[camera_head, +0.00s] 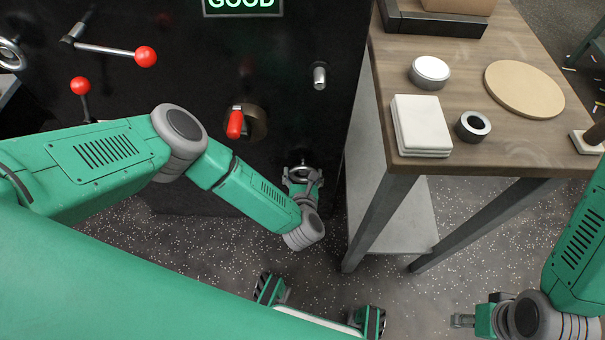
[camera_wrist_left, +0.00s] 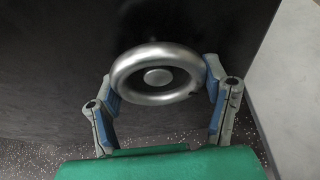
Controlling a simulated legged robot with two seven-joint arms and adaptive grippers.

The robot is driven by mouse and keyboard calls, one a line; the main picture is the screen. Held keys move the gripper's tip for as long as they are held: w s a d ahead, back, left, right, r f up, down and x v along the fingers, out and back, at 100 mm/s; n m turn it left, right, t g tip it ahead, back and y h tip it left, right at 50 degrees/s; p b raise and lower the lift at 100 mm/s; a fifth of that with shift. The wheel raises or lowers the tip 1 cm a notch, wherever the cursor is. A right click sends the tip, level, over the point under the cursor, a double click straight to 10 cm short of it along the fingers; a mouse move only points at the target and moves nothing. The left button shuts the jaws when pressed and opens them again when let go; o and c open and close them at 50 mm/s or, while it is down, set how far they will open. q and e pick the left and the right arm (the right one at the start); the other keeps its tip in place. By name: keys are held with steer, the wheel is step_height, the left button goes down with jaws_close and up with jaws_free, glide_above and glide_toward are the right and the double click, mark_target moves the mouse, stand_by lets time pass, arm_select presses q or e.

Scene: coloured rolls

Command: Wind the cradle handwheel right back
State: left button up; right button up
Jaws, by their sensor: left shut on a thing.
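A silver handwheel (camera_wrist_left: 157,75) with a thick round rim and a centre hub sits on the dark machine face in the left wrist view. My left gripper (camera_wrist_left: 160,95) has its blue-padded fingers on either side of the rim and is shut on it. In the head view my left gripper (camera_head: 302,174) is low on the machine near its right edge, and hides most of this wheel. My right gripper (camera_head: 463,320) is at the bottom right over the floor, away from the machine; its fingers are too small to read.
The black machine (camera_head: 205,85) carries red-knobbed levers (camera_head: 145,56), a red switch handle (camera_head: 235,124), a grey knob (camera_head: 319,77) and another ring wheel (camera_head: 10,54). A lit sign reads GOOD (camera_head: 241,3). A wooden table (camera_head: 455,82) with discs and white blocks stands close right.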

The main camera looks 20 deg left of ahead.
arm_select(q)
steer(key=n+h+b, duration=0.1)
steer(key=f+n+b, duration=0.1)
steer(key=shift+s+d+n+h, duration=0.1)
steer(key=shift+s+n+h, duration=0.2)
steer(key=shift+h, duration=0.1)
steer(key=n+t+h+b, duration=0.1)
steer(key=n+b, duration=0.1)
steer(key=b, duration=0.2)
steer(key=n+h+b, duration=0.1)
steer(key=n+b, duration=0.1)
steer(key=b, duration=0.2)
steer(key=shift+w+d+f+t+h, duration=0.1)
steer(key=shift+t+h, duration=0.2)
steer(key=shift+t, duration=0.1)
steer(key=shift+n+b, duration=0.4)
steer(key=shift+n, duration=0.1)
steer(key=shift+r+n+t+h+b, duration=0.35)
steer(key=shift+n+t+h+b, duration=0.25)
steer(key=shift+n, duration=0.4)
steer(key=shift+w+r+n+t, duration=0.15)
steer(key=shift+n+t, duration=0.15)
steer(key=shift+n, duration=0.5)
steer(key=shift+d+n, duration=0.1)
steer(key=shift+n, duration=0.2)
steer(key=o, duration=1.1)
steer(key=shift+w+r, duration=0.1)
steer(key=shift+r, duration=0.05)
